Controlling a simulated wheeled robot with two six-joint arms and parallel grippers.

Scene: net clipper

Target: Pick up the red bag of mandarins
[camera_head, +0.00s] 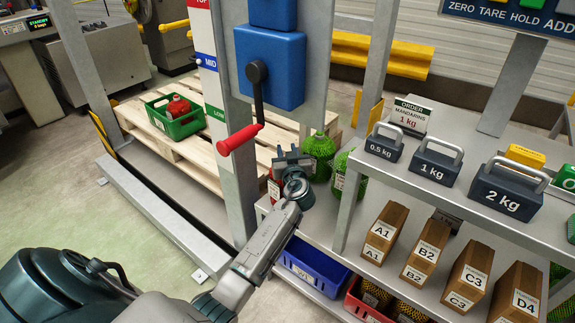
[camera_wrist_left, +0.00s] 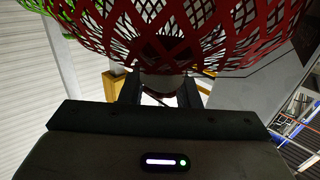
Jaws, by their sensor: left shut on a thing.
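A red net bag (camera_wrist_left: 180,35) fills the top of the left wrist view, close in front of my left gripper (camera_wrist_left: 160,90). My left gripper is shut on it, with the two dark fingers around its narrow end. In the head view my left gripper (camera_head: 290,163) is over the middle shelf, beside the upright post. A red bag with a white label (camera_head: 273,188) shows partly there, mostly hidden by the gripper. Its contents cannot be made out. My right gripper is not in view.
Green net bags (camera_head: 319,155) stand just beyond my gripper. A red-handled lever (camera_head: 240,138) hangs close to its left. A green crate (camera_head: 175,117) with another red bag sits on the pallet. Weights (camera_head: 508,190) and labelled boxes (camera_head: 428,248) are to the right.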

